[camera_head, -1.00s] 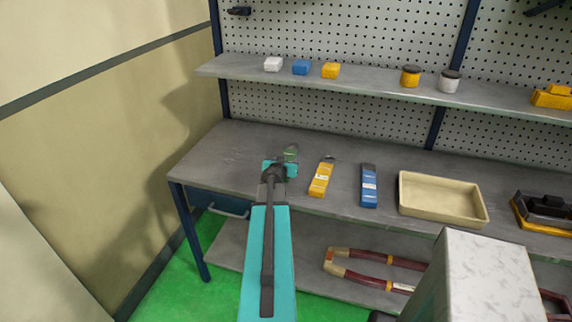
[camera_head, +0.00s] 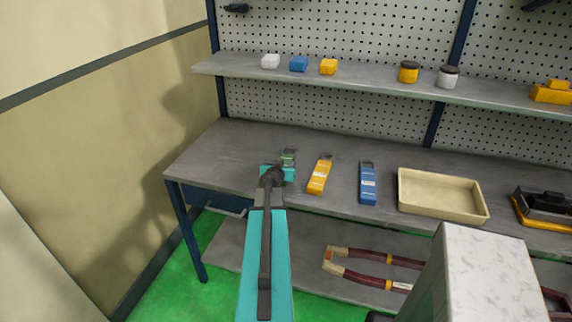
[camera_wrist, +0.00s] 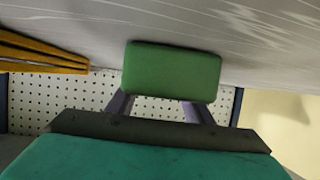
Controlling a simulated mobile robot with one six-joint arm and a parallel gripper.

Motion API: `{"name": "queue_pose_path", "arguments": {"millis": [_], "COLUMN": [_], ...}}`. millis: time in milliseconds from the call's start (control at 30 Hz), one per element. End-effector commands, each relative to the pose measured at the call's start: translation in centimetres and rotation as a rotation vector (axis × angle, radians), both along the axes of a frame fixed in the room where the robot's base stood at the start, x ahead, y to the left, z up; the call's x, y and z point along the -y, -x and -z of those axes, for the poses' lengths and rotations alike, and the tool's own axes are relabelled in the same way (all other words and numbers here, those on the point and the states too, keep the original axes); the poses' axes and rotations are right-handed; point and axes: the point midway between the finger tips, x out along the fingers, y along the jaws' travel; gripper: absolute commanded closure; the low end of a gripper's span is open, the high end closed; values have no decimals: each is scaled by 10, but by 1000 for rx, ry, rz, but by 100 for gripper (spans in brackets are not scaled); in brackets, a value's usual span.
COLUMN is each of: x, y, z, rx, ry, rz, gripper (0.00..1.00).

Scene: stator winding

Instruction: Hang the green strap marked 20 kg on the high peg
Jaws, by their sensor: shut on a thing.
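The green strap (camera_head: 289,156) is in my gripper (camera_head: 286,167), at the left part of the workbench. In the wrist view the strap's green face (camera_wrist: 172,72) sits at the ends of the two fingers (camera_wrist: 160,105), which are shut on it. In the head view my arm hides much of it, and no 20 kg marking is readable. I cannot tell whether it touches the bench. A dark peg-like fitting (camera_head: 237,9) shows on the pegboard at the upper left; I cannot tell whether it is the high peg.
A yellow strap (camera_head: 319,176) and a blue strap (camera_head: 368,184) lie right of my gripper, then a beige tray (camera_head: 402,198). A shelf (camera_head: 370,77) with small blocks and jars runs above the bench (camera_head: 215,152). A wall stands at the left.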

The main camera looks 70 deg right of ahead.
Motion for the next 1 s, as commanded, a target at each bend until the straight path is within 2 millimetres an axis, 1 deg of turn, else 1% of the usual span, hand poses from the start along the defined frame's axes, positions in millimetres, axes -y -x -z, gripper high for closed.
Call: {"name": "queue_pose_path", "arguments": {"millis": [100, 133, 200, 233, 900, 1000], "x": [0, 0, 0, 0, 1, -8], "y": [0, 1, 1, 1, 2, 2], "z": [1, 1, 1, 1, -1, 0], "rx": [0, 0, 0, 1, 1, 1], "ry": [1, 0, 0, 0, -1, 0], "rz": [0, 1, 1, 1, 3, 2], "gripper": [87, 48, 36, 35, 35, 35]}}
